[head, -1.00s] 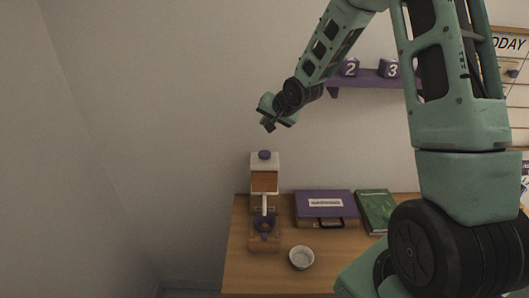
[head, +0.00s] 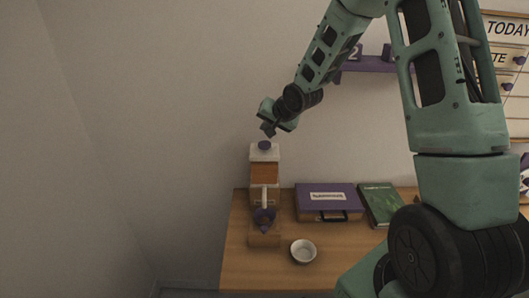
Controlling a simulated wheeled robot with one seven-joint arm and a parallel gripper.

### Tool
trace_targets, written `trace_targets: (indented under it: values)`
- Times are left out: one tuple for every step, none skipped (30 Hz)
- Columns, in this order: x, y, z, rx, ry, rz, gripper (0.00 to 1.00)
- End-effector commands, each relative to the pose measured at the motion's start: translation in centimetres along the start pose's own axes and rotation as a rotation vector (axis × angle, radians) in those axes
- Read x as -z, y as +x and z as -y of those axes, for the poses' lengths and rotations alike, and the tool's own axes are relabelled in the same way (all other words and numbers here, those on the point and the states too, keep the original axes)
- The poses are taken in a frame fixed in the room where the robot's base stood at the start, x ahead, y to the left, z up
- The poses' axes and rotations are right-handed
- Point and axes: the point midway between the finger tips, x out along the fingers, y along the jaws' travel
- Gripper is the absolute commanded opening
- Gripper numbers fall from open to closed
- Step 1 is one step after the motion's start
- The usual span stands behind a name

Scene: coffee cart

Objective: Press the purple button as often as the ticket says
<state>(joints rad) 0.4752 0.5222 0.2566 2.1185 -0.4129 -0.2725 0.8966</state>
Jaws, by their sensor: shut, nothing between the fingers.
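The purple button (head: 264,145) sits on top of a white and brown dispenser (head: 265,174) at the left end of the table. My gripper (head: 268,130) is shut and empty. It points down just above the button in the head view; I cannot tell whether it touches it. No ticket with a readable number shows. A board headed TODAY (head: 507,60) is cut off at the right edge.
A white bowl (head: 303,251) stands on the wooden table (head: 275,272) in front of the dispenser. A purple case (head: 328,203) and a green book (head: 381,204) lie to the right. A purple shelf (head: 370,65) is on the wall.

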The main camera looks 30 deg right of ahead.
Motion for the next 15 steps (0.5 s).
trace_targets:
  values:
    - [-0.7, 1.0, -0.7, 0.0, 0.0, 0.001, 0.0]
    - [-0.9, 1.2, -0.8, 0.0, 0.0, 0.001, 0.0]
    - [-1.1, 1.5, -1.0, 0.0, 0.001, 0.001, 0.0]
    - [-1.2, 1.6, -1.2, 0.001, 0.001, 0.001, 0.0]
    - [-1.3, 1.8, -1.3, 0.001, 0.001, 0.001, 0.0]
    - [-1.4, 2.0, -1.4, 0.001, 0.001, 0.0, 0.0]
    - [-1.5, 2.0, -1.4, 0.001, 0.001, 0.0, 0.0]
    - [-1.6, 2.1, -1.5, 0.001, 0.001, 0.0, 0.0]
    - [-1.6, 2.1, -1.5, 0.001, 0.001, 0.0, 0.0]
    - [-1.6, 2.2, -1.5, 0.001, 0.001, 0.0, 0.0]
    - [-1.6, 2.2, -1.5, 0.001, 0.0, 0.0, 0.0]
    - [-1.6, 2.1, -1.5, 0.001, 0.0, 0.0, 0.0]
    - [-1.6, 2.1, -1.5, 0.001, 0.0, 0.0, 0.0]
    - [-1.5, 2.1, -1.5, 0.001, 0.0, 0.0, 0.0]
    - [-1.5, 2.1, -1.5, 0.001, 0.0, 0.0, 0.0]
